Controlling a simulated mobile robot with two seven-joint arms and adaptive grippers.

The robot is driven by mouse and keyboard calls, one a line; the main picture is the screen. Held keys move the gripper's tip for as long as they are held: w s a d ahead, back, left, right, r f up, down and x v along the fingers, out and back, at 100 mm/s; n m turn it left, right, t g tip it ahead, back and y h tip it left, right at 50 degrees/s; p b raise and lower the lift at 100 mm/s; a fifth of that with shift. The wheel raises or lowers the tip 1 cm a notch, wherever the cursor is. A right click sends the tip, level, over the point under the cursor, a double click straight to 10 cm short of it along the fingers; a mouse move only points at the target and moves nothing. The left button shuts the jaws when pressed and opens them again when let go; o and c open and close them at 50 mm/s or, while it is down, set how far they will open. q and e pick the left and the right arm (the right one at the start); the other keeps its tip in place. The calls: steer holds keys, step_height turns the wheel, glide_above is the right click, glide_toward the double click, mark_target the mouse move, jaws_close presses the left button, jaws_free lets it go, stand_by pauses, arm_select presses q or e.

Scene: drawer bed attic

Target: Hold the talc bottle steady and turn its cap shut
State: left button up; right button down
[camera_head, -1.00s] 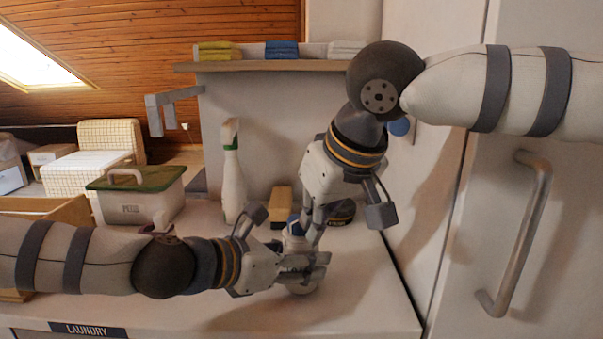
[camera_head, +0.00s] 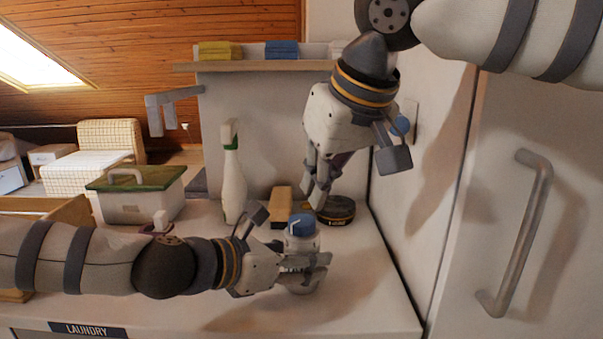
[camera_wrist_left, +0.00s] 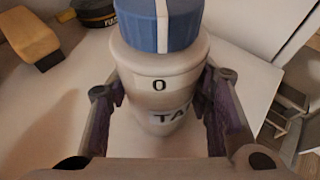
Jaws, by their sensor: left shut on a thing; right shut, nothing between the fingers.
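The talc bottle (camera_head: 302,244) stands upright on the counter, a pale body with a blue cap (camera_head: 301,224) on top. My left gripper (camera_head: 318,268) is shut around the bottle's body from the left.
A dark round tin (camera_head: 337,211) and a yellow-tan block (camera_head: 281,204) stand behind the bottle. A spray bottle (camera_head: 233,185) and a green-lidded box (camera_head: 140,205) stand further left. A wall and a door with a handle (camera_head: 525,230) bound the right side. The front right counter is clear.

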arm_select(q)
steer(key=o, duration=1.3)
steer(key=shift+o, duration=0.2)
